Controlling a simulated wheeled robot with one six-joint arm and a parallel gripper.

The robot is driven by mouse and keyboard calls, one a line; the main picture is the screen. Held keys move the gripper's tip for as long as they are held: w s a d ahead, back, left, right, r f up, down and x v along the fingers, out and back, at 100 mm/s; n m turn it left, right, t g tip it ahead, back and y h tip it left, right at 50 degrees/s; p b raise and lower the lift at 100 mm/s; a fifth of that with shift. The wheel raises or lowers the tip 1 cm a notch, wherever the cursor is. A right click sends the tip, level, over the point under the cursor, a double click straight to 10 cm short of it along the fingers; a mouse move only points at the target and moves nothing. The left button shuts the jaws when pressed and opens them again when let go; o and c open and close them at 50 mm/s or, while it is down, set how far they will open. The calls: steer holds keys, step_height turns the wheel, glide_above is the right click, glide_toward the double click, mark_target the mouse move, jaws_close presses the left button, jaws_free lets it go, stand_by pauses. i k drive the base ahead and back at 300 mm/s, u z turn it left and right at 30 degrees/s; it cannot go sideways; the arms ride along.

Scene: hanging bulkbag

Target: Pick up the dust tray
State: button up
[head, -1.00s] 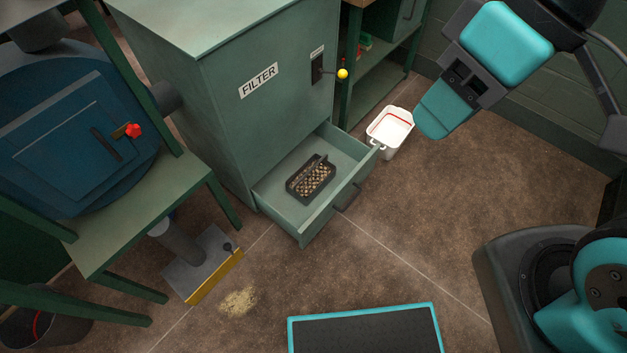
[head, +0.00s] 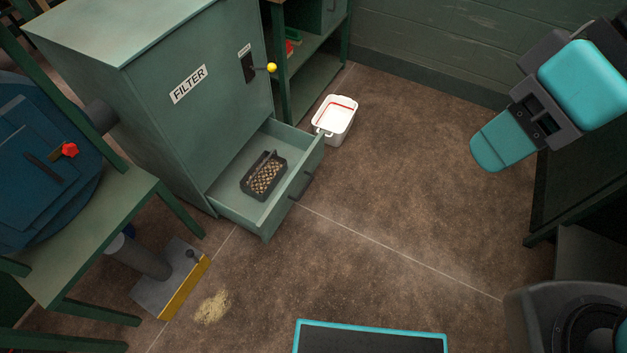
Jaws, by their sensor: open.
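The dust tray (head: 264,176) is a small dark tray with a raised bar across it and tan, grainy contents. It sits inside the open drawer (head: 238,208) at the bottom of the green filter cabinet (head: 170,110), left of centre in the head view. My gripper (head: 490,150) is in the air at the upper right, well away from the tray, and holds nothing that I can see. Its teal finger end points down and left; the gap between the fingers is hard to make out from this angle.
A white bucket (head: 333,131) stands on the floor just right of the drawer. A green shelf (head: 313,86) is behind it. A blue machine on a green stand (head: 95,225) is at the left. Spilled dust (head: 212,307) lies near a yellow-edged plate (head: 185,288).

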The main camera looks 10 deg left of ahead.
mark_target(261, 178)
steer(key=z, duration=0.6)
steer(key=k, duration=0.8)
steer(key=z, duration=0.25)
steer(key=i, duration=1.5)
steer(key=u, duration=1.55)
steer(key=i, duration=1.15)
steer(key=u, duration=1)
